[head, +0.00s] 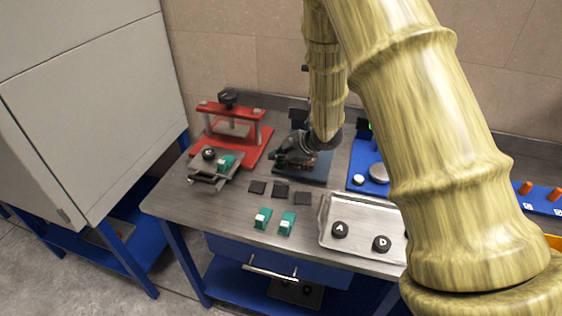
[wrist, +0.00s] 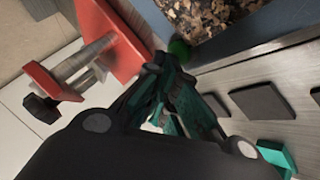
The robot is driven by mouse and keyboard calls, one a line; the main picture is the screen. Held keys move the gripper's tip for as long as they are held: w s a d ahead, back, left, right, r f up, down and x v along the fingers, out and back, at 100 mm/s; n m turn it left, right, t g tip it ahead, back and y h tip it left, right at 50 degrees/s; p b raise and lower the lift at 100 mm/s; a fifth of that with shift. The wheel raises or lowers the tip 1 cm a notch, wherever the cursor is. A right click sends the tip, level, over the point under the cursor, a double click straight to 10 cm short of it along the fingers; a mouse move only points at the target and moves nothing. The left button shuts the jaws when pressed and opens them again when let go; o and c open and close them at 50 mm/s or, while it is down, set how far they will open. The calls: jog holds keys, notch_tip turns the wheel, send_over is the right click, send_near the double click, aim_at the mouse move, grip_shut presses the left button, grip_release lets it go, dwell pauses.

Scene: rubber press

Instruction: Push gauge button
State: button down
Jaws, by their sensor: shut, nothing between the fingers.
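My gripper (head: 297,150) is shut and empty, low over a dark blue-grey base plate (head: 308,176) in the middle of the bench. I cannot tell for sure that this plate belongs to the gauge, as my gripper and arm hide most of what stands on it. In the wrist view, the closed teal-and-black fingers (wrist: 157,80) point toward a small round green button-like part (wrist: 180,50). It is close to the fingertips; I cannot tell whether they touch. A brown speckled surface (wrist: 215,12) lies just beyond it.
A red press (head: 240,135) stands left, also in the wrist view (wrist: 85,65). Dark squares (head: 280,190) and teal blocks (head: 262,217) lie in front. A metal tray (head: 355,222) with black lettered knobs and a blue plate (head: 355,155) are right. A grey cabinet (head: 90,110) is far left.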

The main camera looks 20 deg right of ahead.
aim_at(279, 164)
jog(key=shift+f, duration=0.45)
jog(key=shift+r, duration=0.1)
dwell(0.5)
jog(key=shift+r+p, duration=0.3)
jog(key=shift+r, duration=0.1)
jog(key=shift+r+p, duration=2.55)
jog(key=shift+r, duration=0.45)
